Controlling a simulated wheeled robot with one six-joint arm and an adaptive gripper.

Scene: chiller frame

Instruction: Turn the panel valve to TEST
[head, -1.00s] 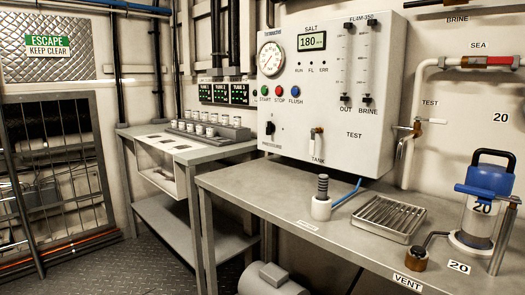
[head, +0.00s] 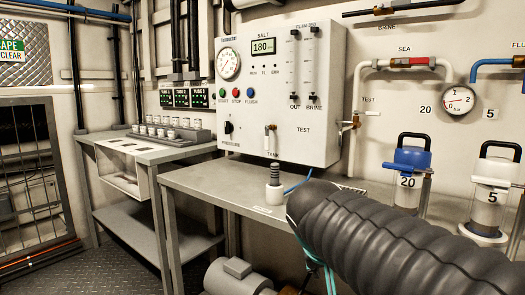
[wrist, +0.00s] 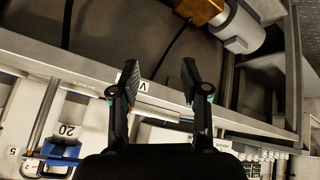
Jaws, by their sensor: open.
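The panel valve (head: 270,138) is a small pale lever on a brass stem, low on the white control panel (head: 318,140). Its lever stands roughly upright, with TANK printed below it and TEST to its right. In the head view my ribbed dark arm fills the lower right and my gripper is out of sight. In the wrist view my gripper (wrist: 160,78) shows two black fingers spread apart with nothing between them. It is over the bench's front edge (wrist: 75,65), away from the valve.
A white cup with a dark ribbed post (head: 274,190) stands on the bench (head: 215,185) below the valve. Blue-topped canister 20 (head: 411,155) and canister 5 (head: 492,190) stand to the right. A wall valve labelled TEST (head: 350,123) sits right of the panel. A grey motor (head: 236,275) lies under the bench.

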